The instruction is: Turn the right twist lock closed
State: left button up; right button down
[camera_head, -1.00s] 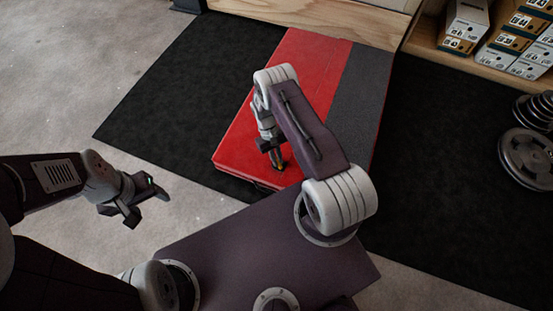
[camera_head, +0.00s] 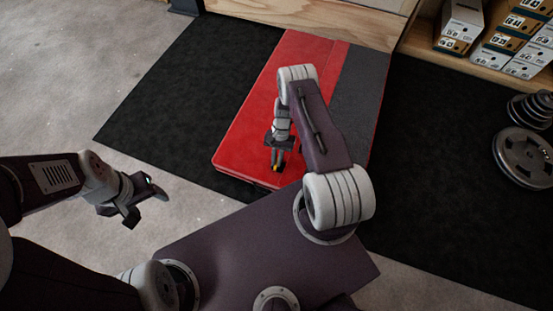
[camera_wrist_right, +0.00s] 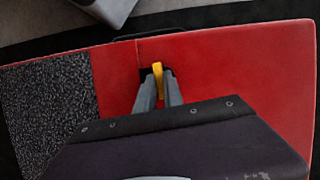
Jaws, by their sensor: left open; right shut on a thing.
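A red crash pad (camera_head: 250,130) with a grey strip lies flat on the black mat. The twist lock shows as a small yellow piece (camera_wrist_right: 157,70) at a dark notch near the pad's edge in the right wrist view. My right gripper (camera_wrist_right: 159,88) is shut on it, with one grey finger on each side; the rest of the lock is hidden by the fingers. In the head view my right gripper (camera_head: 277,164) points down at the pad's near edge. My left gripper (camera_head: 145,204) is open and empty over the concrete floor, left of the pad.
A dark strap handle (camera_wrist_right: 150,34) runs along the pad's edge. Weight plates (camera_head: 525,158) lie at the far right. Boxes (camera_head: 508,40) stand on a wooden shelf at the back right. The black mat (camera_head: 170,100) left of the pad is clear.

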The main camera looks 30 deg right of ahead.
jog(key=shift+m, duration=0.6)
jog(key=c, duration=1.5)
grip_release()
jog(key=shift+o, duration=0.2)
jog(key=p+v, duration=0.5)
jog(key=v, duration=0.4)
jog(key=shift+s, duration=0.25)
jog(key=shift+d, duration=0.1)
